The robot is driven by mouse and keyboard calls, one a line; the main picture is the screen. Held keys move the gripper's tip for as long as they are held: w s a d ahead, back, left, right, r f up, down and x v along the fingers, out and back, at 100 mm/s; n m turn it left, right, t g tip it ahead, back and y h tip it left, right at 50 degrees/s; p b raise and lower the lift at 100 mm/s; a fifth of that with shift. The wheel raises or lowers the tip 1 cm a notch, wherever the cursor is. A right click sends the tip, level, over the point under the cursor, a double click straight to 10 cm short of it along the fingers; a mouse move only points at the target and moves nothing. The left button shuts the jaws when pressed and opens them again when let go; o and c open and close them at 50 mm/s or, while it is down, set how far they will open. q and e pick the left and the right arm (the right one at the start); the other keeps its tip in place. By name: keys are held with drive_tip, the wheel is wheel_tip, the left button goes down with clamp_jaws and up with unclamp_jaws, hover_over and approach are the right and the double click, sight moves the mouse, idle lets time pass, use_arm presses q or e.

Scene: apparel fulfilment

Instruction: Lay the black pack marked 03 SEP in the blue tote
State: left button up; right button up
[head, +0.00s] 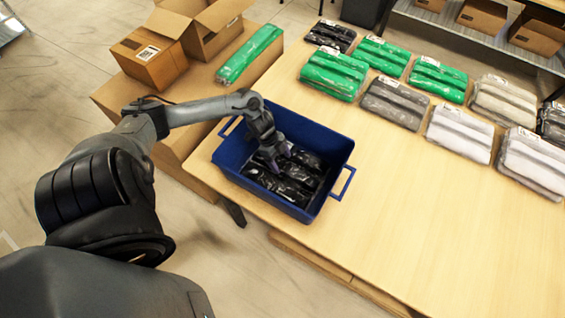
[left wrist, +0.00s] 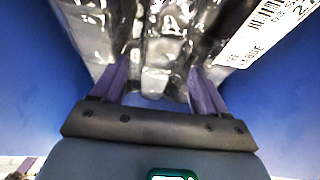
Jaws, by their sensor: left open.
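The blue tote (head: 308,130) stands on the left end of the table. A black pack in clear glossy film (head: 282,188) lies on its floor, showing several dark folds. In the left wrist view the black pack (left wrist: 165,50) fills the space ahead of my fingers. Its white label (left wrist: 268,32) shows at the upper right, partly cut off, with "03 S" and "LARGE" readable. My left gripper (head: 279,160) is inside the tote, right over the pack. In the left wrist view its two purple fingers (left wrist: 161,85) are apart, with no pack clamped between them. My right gripper is out of view.
Green packs (head: 333,74), grey packs (head: 394,103), white packs (head: 460,134) and another black pack (head: 331,36) lie across the back of the table. Cardboard boxes (head: 150,60) and a green pack (head: 249,54) are at the left. The table's front right is clear.

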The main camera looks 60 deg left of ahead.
use_arm(q)
drive_tip(key=p+v, duration=0.1)
drive_tip(key=v, duration=0.8)
drive_tip(key=shift+r+p, duration=0.15)
drive_tip(key=shift+p, duration=0.2)
